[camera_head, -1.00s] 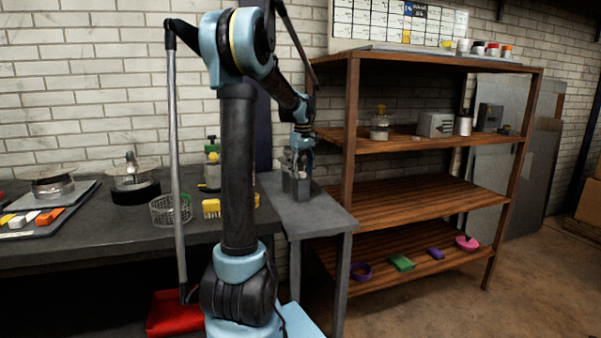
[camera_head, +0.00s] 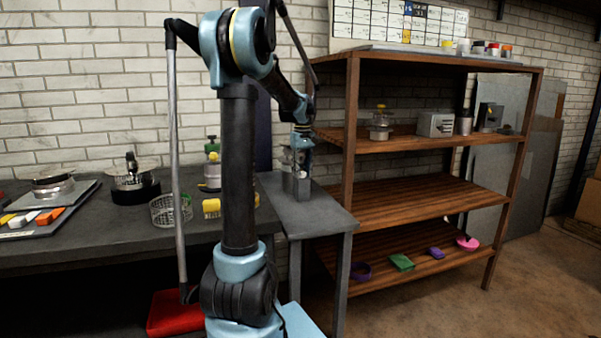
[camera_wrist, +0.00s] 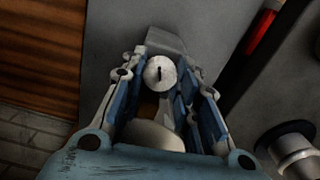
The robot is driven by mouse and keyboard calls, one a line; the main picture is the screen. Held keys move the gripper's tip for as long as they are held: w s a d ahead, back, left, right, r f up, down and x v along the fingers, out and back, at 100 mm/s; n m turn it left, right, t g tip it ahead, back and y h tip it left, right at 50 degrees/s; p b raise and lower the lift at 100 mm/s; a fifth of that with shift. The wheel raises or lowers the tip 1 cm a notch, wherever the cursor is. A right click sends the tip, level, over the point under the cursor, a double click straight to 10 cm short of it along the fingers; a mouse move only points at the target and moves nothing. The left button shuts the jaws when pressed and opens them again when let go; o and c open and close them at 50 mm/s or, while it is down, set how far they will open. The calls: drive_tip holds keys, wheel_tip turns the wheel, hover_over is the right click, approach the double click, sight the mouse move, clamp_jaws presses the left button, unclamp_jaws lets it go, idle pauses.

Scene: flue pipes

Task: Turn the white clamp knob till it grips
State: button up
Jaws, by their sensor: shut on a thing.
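The white clamp knob (camera_wrist: 160,73) is a round disc with a dark slot-like mark, seen face-on in the wrist view. My gripper (camera_wrist: 172,82) has its blue and white fingers on both sides of the knob and is shut on it. A grey block of the clamp (camera_wrist: 166,42) shows just beyond the knob. In the head view my gripper (camera_head: 300,160) points down at the grey clamp (camera_head: 298,187) on the small side table (camera_head: 310,215). The knob is too small and covered to make out there.
A wooden shelf unit (camera_head: 348,200) stands close on the right of the side table. The dark workbench (camera_head: 100,235) on the left holds a wire basket (camera_head: 163,210), a yellow brush (camera_head: 211,208) and a green-topped bottle (camera_head: 212,165). The side table's front is clear.

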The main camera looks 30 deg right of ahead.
drive_tip(key=m, duration=0.5)
drive_tip(key=shift+a, duration=0.15)
drive_tip(key=shift+m, duration=0.4)
drive_tip(key=o, duration=1.1)
drive_tip(key=shift+c, duration=0.2)
drive_tip(key=shift+r, duration=0.2)
wheel_tip(320, 180, up, 12)
drive_tip(key=shift+f, duration=0.25)
drive_tip(key=shift+w, duration=0.1)
